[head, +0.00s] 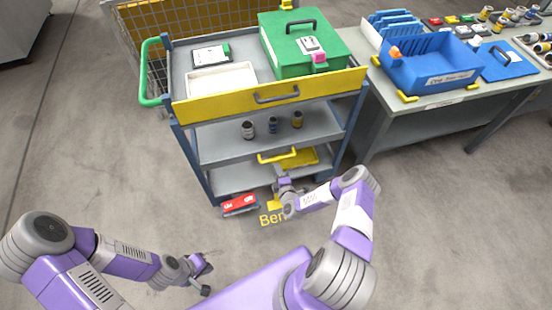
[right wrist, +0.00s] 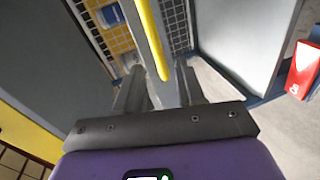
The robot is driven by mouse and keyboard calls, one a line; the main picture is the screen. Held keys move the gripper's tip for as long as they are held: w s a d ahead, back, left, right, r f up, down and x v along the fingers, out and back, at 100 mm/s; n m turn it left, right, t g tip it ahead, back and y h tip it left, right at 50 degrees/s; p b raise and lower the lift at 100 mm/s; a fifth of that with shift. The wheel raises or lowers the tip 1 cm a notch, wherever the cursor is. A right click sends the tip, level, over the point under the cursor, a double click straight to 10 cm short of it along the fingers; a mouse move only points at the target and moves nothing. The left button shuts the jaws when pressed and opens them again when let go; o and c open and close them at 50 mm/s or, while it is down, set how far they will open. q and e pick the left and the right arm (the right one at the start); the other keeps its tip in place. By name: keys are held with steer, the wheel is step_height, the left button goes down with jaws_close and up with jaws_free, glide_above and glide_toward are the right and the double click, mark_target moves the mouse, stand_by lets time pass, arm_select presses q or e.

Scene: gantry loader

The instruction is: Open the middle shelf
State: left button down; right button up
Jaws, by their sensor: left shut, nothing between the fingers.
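The blue-framed cart stands ahead in the head view. Its middle shelf (head: 215,146) is grey and carries several small bottles. A yellow bar handle (head: 277,157) shows just below that shelf's front edge, with a yellow panel (head: 304,157) beside it. My right gripper (head: 280,173) is just below the yellow handle, in front of the lower shelf. In the right wrist view its fingers (right wrist: 161,85) are apart, and the yellow handle (right wrist: 152,38) shows between and beyond them; contact cannot be told. My left gripper (head: 205,279) is shut and empty, low over the floor.
The yellow top drawer front (head: 220,105) has a grey handle. A green case (head: 290,52) and white tray (head: 205,79) sit above it. A red box (head: 240,204) lies at the cart's base. A workbench (head: 425,111) with a blue bin stands right. Floor left is clear.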

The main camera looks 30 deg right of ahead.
mark_target(276, 159)
steer(key=shift+h, duration=0.4)
steer(key=b+x, duration=0.1)
steer(key=x, duration=0.3)
steer(key=d+b+x, duration=0.1)
steer(key=b+x, duration=0.1)
steer(key=x, duration=0.1)
steer(key=shift+w+d, duration=0.2)
steer(key=shift+w, duration=0.05)
jaws_close()
